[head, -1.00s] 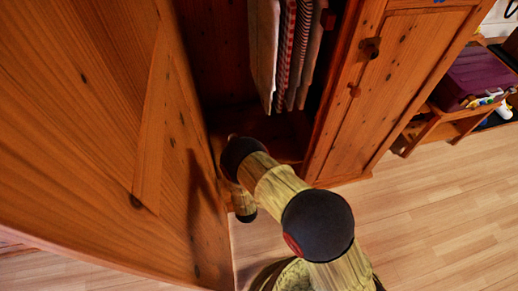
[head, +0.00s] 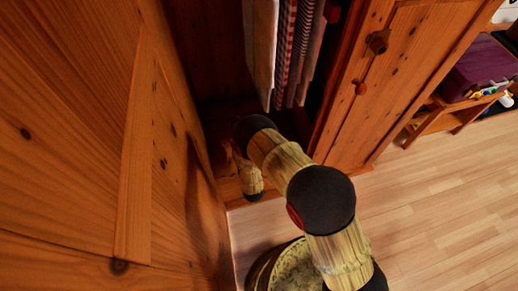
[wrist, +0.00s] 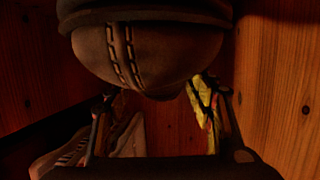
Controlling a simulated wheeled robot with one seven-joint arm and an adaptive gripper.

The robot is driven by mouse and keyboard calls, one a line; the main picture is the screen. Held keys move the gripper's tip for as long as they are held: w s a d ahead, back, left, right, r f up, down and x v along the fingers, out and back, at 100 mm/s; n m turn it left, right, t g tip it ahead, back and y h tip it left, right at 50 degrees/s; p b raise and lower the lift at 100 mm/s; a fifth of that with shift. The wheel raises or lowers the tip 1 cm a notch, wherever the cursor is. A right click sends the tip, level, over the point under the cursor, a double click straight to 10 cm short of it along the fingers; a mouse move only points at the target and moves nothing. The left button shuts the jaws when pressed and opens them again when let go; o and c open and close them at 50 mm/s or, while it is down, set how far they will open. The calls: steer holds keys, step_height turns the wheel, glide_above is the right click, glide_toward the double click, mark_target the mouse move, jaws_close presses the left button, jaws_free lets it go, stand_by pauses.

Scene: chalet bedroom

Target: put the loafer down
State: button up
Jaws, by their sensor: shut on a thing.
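The loafer (wrist: 150,55) fills the upper middle of the wrist view as a dark brown, rounded leather shape with a stitched strip and a dark rim. My gripper (wrist: 163,96) shows its two dark fingers at either side below the loafer and is shut on it. The loafer is in the air inside the wardrobe (head: 217,120), as far as the dim picture shows. In the head view my arm reaches into the open wardrobe, and the loafer and my fingers are hidden behind it.
A pale shoe (wrist: 68,155) lies at the lower left of the wrist view, and a yellow patterned thing (wrist: 203,97) is at the right. Clothes (head: 285,55) hang above my arm. The open door (head: 90,150) is close on the left. Clear floor (head: 440,220) lies right.

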steer(key=w+d+f, duration=0.1)
steer(key=w+d+f+b, duration=0.1)
steer(key=d, duration=0.1)
steer(key=shift+w+d, duration=0.15)
steer(key=shift+w, duration=0.2)
steer(key=w+d+f+b, duration=0.2)
steer(key=f, duration=0.1)
steer(key=d+f+b, duration=0.1)
steer(key=f, duration=0.1)
steer(key=shift+w+d, duration=0.2)
steer(key=shift+w, duration=0.2)
steer(key=f, duration=0.1)
steer(key=f+b, duration=0.1)
steer(key=f, duration=0.2)
steer(key=shift+w+d+b, duration=0.2)
steer(key=shift+d+b, duration=0.05)
steer(key=shift+b, duration=0.05)
steer(key=shift+r, duration=0.1)
steer(key=o, duration=1.4)
steer(key=shift+o, duration=0.4)
